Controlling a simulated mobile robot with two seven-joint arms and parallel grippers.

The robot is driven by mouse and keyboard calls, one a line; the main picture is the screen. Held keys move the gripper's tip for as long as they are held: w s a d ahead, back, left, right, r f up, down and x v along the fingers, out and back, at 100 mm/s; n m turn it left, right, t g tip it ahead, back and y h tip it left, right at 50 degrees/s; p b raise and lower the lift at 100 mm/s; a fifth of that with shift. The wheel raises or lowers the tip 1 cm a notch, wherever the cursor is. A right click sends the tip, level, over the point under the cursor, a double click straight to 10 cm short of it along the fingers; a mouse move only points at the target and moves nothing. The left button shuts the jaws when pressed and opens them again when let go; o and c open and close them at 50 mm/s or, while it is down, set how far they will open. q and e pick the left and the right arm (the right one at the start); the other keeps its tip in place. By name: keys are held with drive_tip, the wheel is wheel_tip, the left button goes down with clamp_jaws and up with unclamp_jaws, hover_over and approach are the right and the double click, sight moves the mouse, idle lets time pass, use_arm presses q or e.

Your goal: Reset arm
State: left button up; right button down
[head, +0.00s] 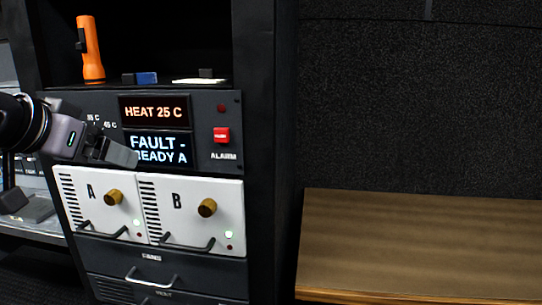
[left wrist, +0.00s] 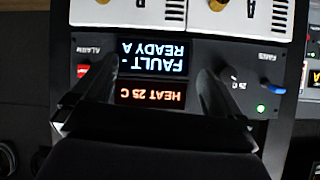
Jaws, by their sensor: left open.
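My left arm comes in from the left in the head view. Its gripper (head: 118,150) is in front of the rack panel, beside the two displays, and covers part of the panel. In the left wrist view the two fingers of my left gripper (left wrist: 158,70) are apart, with nothing between them. The upper display (head: 153,112) reads HEAT 25 C and the lower display (head: 157,148) reads FAULT - READY A. Both also show upside down in the wrist view. My right gripper is not in view.
A red alarm button (head: 221,135) is right of the displays. Below are white modules A (head: 88,192) and B (head: 180,195) with brass knobs and dark handles. An orange flashlight (head: 91,50) stands on the shelf above. A bare wooden bench (head: 420,240) is at the right.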

use_arm(q)
drive_tip(key=s+d+f+g, duration=0.2)
drive_tip(key=s+d+f, duration=0.1)
drive_tip(key=f, duration=1.1)
drive_tip(key=s+d+f+g, duration=0.2)
drive_tip(key=d+f, duration=0.2)
drive_tip(key=f, duration=0.9)
drive_tip(key=s+f+g, duration=0.2)
drive_tip(key=s+f, duration=0.6)
drive_tip(key=s, duration=0.2)
drive_tip(key=s+f+g, duration=0.2)
drive_tip(key=s+f, duration=0.5)
drive_tip(key=s, duration=0.4)
drive_tip(key=w+d+f+t+h, duration=0.1)
drive_tip(key=w+d+f+t, duration=0.2)
drive_tip(key=w+f+t, duration=0.3)
drive_tip(key=shift+w+f+t, duration=0.3)
drive_tip(key=shift+f+t, duration=0.3)
drive_tip(key=shift+f, duration=1.15)
